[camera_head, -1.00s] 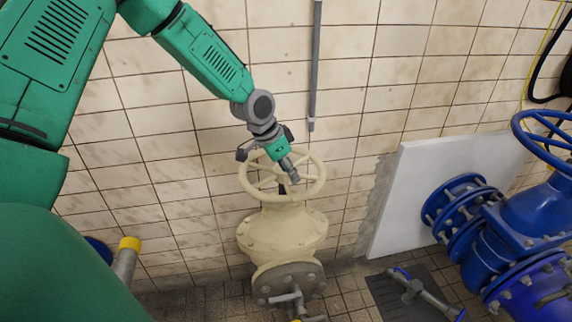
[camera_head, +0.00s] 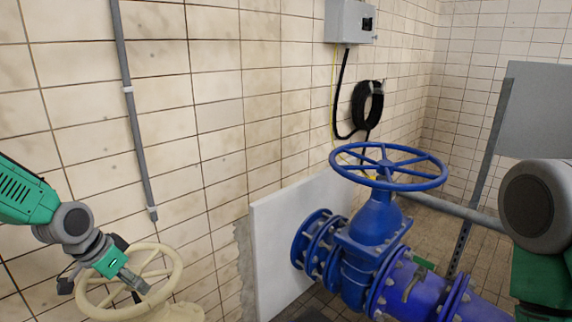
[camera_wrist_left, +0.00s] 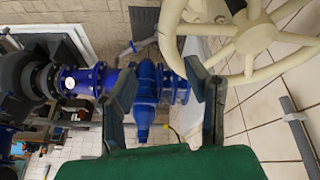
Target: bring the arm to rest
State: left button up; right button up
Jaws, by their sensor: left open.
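My left gripper (camera_head: 130,280) is at the lower left of the head view, above or against the cream handwheel (camera_head: 172,262); I cannot tell if they touch. Its green body and dark fingers overlap the wheel's middle. In the left wrist view the two fingers (camera_wrist_left: 165,78) stand wide apart with nothing gripped. The blue valve (camera_wrist_left: 146,92) shows beyond them, and the cream handwheel (camera_wrist_left: 255,38) is at upper right. At the right edge of the head view is a green and grey link of my right arm; its gripper is out of view.
A blue valve with a handwheel (camera_head: 388,167) stands at centre right on blue flanged pipe. A white slab (camera_head: 285,235) leans at the tiled wall behind it. A grey conduit (camera_head: 133,110), a coiled black hose (camera_head: 367,103) and a grey box (camera_head: 350,20) are on the wall.

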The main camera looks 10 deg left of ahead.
pick_arm(q)
jog(key=s+d+f+n+g+b, duration=0.1)
jog(key=s+d+f+b, duration=0.2)
jog(key=f, duration=0.4)
jog(key=s+d+f+b, duration=0.1)
jog(key=s+d+f, duration=0.2)
jog(key=s+f, duration=0.3)
jog(key=s+d+f+n+g+b, duration=0.1)
jog(key=s+d+f+b, duration=0.2)
jog(key=f, duration=0.4)
jog(key=s+f+n+y+b, duration=0.1)
jog(key=s+f+b, duration=0.1)
jog(key=s+f, duration=0.3)
jog(key=s+d+f+n+g+y+b, duration=0.1)
jog(key=s+f, duration=0.4)
jog(key=s, duration=0.8)
jog(key=shift+f+y+b, duration=0.3)
jog(key=shift+b, duration=0.55)
jog(key=shift+s, duration=0.1)
